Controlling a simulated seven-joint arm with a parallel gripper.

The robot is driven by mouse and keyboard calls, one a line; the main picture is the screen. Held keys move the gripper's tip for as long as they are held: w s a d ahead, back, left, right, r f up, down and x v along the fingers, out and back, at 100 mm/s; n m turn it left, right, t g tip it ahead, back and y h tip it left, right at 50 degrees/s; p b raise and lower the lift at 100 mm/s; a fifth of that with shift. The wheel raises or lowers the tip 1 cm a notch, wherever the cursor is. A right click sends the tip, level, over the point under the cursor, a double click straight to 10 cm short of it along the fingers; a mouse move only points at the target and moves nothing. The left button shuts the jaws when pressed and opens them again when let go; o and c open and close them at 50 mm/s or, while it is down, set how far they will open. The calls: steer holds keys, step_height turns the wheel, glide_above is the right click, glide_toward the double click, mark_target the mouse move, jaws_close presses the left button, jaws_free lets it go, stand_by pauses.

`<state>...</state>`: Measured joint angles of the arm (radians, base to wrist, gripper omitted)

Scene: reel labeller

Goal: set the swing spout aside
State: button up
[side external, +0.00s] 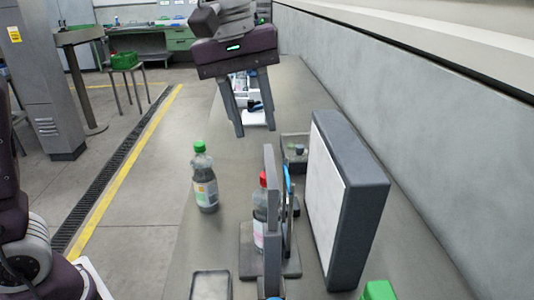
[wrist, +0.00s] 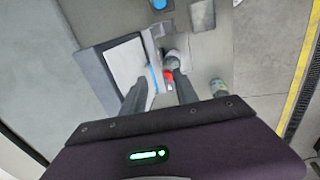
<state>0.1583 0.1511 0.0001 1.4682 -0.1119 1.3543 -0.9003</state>
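I cannot tell for sure which part is the swing spout. A narrow blue strip (side external: 287,178) stands upright beside a thin grey upright plate (side external: 271,215); a blue strip (wrist: 153,79) also shows in the wrist view. A red-capped bottle (side external: 260,215) stands behind the plate, partly hidden by it. In the wrist view its red cap (wrist: 168,76) appears between the fingertips. My gripper (side external: 255,131) is up over the far part of the bench, pointing down. Its two fingers are apart, with nothing seen held between them.
A large grey panel with a white face (side external: 345,200) stands right of the plate. A green-capped bottle (side external: 204,180) stands to the left, and a shallow grey tray (side external: 211,286) lies in front. A small bin (side external: 294,155) stands behind. The bench's left side is mostly clear.

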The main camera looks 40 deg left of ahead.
mark_target(269, 163)
steer(key=x, duration=0.7)
steer(key=shift+w+d+f, duration=0.1)
steer(key=shift+w+d, duration=0.1)
steer(key=shift+w, duration=0.1)
steer(key=shift+c, duration=0.3)
jaws_close()
stand_by(0.7)
